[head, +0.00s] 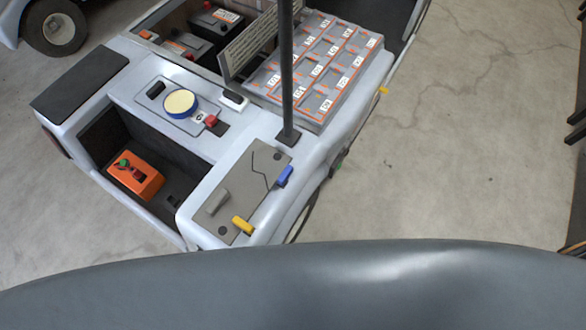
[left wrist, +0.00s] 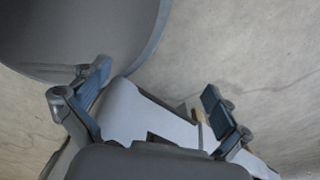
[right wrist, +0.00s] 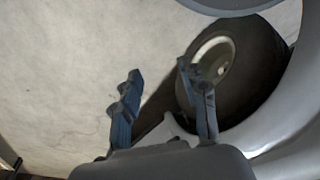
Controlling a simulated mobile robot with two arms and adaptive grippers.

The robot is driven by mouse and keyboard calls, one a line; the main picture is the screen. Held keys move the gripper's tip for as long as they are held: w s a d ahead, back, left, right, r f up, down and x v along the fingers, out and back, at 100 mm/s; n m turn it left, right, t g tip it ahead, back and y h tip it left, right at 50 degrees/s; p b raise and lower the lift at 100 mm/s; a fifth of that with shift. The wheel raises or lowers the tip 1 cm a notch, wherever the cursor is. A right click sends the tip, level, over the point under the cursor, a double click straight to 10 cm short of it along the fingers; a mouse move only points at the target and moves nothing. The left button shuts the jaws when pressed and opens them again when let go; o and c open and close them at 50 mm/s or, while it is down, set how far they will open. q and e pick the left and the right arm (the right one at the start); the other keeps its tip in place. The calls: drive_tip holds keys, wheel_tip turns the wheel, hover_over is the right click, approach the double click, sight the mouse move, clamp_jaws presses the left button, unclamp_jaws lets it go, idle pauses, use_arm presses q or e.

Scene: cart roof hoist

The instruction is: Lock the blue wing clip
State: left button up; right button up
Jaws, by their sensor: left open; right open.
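The blue wing clip (head: 285,176) sits at the right edge of a grey panel (head: 232,200) on the cart's near corner, in the head view. A yellow clip (head: 242,224) sits at the panel's near edge. Neither gripper shows in the head view. In the left wrist view my left gripper (left wrist: 155,100) is open and empty, with part of the pale cart body beyond it. In the right wrist view my right gripper (right wrist: 157,88) is open and empty, with a cart wheel (right wrist: 240,60) beyond it. I cannot make out the blue clip in either wrist view.
A dark post (head: 287,80) rises from the cart beside the panel. A grey battery block (head: 330,65) with orange lines lies behind it. An orange box (head: 135,180) sits in the footwell. Concrete floor (head: 450,150) is clear to the right of the cart.

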drive_tip(key=w+a+r+b, duration=0.1)
drive_tip(key=w+a+r, duration=0.15)
drive_tip(key=r, duration=0.45)
drive_tip(key=w+a+r+m+t+y+b, duration=0.1)
drive_tip(key=w+r+b, duration=0.1)
drive_tip(key=w+r, duration=0.3)
drive_tip(key=w+a+r+b, duration=0.1)
drive_tip(key=w+r, duration=0.2)
drive_tip(key=r, duration=0.5)
wheel_tip(320, 180, up, 6)
drive_tip(key=m+g+h, duration=0.1)
drive_tip(key=m+g, duration=0.2)
drive_tip(key=m, duration=0.6)
hover_over(284, 174)
wheel_tip(284, 174, down, 13)
drive_tip(key=shift+r+b, duration=0.15)
drive_tip(key=shift+b, duration=0.75)
use_arm(q)
wheel_tip(284, 174, down, 6)
drive_tip(key=w, duration=0.2)
drive_tip(key=shift+d, duration=0.45)
drive_tip(key=shift+w, duration=0.1)
